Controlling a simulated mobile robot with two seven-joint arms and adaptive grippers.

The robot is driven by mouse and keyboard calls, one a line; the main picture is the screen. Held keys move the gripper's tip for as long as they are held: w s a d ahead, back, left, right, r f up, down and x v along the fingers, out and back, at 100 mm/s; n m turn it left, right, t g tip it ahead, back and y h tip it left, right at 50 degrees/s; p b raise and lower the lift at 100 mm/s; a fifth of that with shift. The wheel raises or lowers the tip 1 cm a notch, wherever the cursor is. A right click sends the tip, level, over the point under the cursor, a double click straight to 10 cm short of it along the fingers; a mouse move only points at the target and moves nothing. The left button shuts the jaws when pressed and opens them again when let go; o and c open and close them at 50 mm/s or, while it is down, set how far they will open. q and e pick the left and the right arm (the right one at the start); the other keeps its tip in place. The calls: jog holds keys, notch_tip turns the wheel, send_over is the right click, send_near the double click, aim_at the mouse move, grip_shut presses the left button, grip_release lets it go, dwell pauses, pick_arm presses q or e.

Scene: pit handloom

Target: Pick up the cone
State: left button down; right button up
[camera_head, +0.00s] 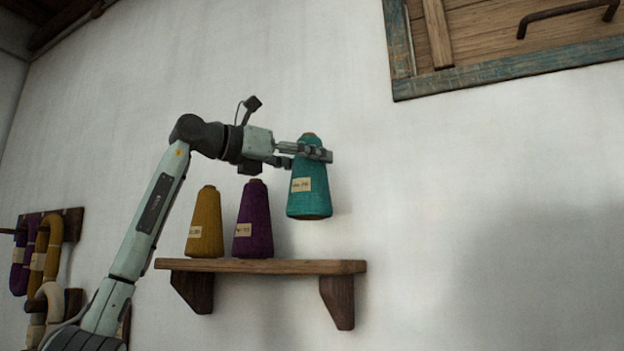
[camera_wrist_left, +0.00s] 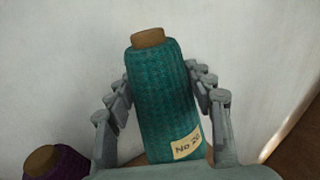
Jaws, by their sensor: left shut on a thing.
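The teal yarn cone (camera_head: 309,192) is held above the right part of the wooden wall shelf, with a gap of bare wall under it. My left gripper (camera_head: 308,150) is shut on it near its top, and the cone is about upright. A mustard cone (camera_head: 206,222) and a purple cone (camera_head: 253,220) stand on the shelf to the left. My right gripper is not in view.
The wooden shelf (camera_head: 330,267) rests on brackets against the white wall. Yarn skeins (camera_head: 38,258) hang from a wall rack at the far left. A wooden shutter (camera_head: 480,50) with a blue-green frame is at upper right. The wall to the right is clear.

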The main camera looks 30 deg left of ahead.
pick_arm(q)
jog(key=s+b, duration=0.2)
jog(key=s, duration=1.6)
jog(key=shift+s+d+f, duration=0.2)
jog(key=shift+s+d, duration=0.1)
jog(key=shift+d, duration=0.15)
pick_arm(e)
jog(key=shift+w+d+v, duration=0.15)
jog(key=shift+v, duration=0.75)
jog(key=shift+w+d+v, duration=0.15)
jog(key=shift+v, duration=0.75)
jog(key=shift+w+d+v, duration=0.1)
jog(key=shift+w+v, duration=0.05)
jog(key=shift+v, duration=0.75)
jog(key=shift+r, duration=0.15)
